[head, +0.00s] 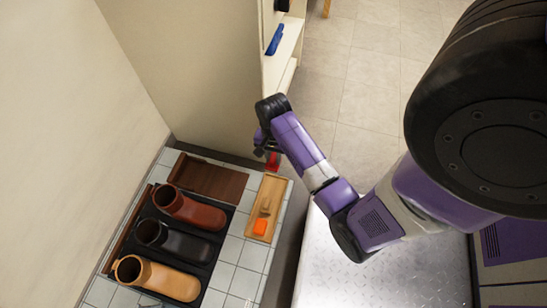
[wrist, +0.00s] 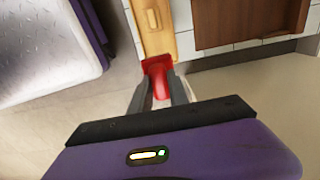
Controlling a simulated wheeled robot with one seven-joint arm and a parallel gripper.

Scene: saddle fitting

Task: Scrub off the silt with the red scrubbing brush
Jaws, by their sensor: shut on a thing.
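My gripper (head: 264,150) is shut on the red scrubbing brush (head: 273,162), above the far end of the wooden tray at the edge of the tiled top. In the wrist view the brush (wrist: 157,70) sits between the two grey fingers of my gripper (wrist: 160,92), its wide red end pointing away from my wrist. My gripper hides part of it in the head view. Three boots, a red-brown one (head: 190,209), a black one (head: 172,240) and a tan one (head: 158,278), lie side by side on a black tray (head: 213,254). I cannot make out silt on any surface.
A light wooden tray (head: 277,188) holds an orange block (head: 261,227) and a small wooden piece (head: 266,204). A dark brown board (head: 205,180) lies behind the boots. Walls stand left and behind. A shelf (head: 285,55) with a blue item (head: 275,39) stands farther back.

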